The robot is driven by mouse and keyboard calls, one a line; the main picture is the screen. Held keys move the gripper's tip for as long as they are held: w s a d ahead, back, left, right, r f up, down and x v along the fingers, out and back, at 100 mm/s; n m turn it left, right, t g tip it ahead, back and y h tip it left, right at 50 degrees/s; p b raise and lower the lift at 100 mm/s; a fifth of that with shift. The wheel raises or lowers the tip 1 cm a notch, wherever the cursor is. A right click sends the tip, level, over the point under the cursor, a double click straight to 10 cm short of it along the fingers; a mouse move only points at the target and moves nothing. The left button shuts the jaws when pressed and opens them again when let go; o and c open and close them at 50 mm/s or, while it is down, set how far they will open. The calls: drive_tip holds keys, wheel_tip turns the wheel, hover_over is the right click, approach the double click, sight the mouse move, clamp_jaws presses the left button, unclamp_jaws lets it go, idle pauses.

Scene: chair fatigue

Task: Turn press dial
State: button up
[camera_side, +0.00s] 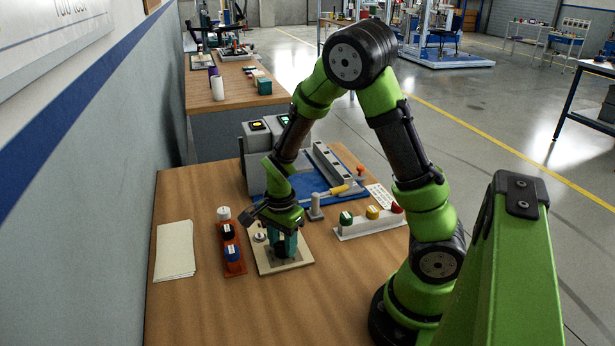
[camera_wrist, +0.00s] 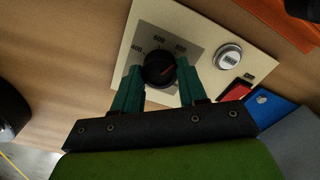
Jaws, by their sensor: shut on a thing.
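An orange-red rack (camera_side: 234,261) with knobs stands left of the panel. A white block with coloured buttons (camera_side: 367,226) stands right. Papers (camera_side: 174,251) lie left. The front table is clear.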

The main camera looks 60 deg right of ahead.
sight(283, 245)
drive_tip(key=n, duration=0.4)
drive_tip(key=shift+r+n, duration=0.1)
drive_tip(key=shift+n, duration=0.3)
drive_tip(key=n, duration=0.9)
drive_tip(key=shift+n, duration=2.7)
drive_tip(key=o, duration=1.1)
drive_tip(key=shift+c, duration=0.2)
wheel_tip(283, 245, up, 17)
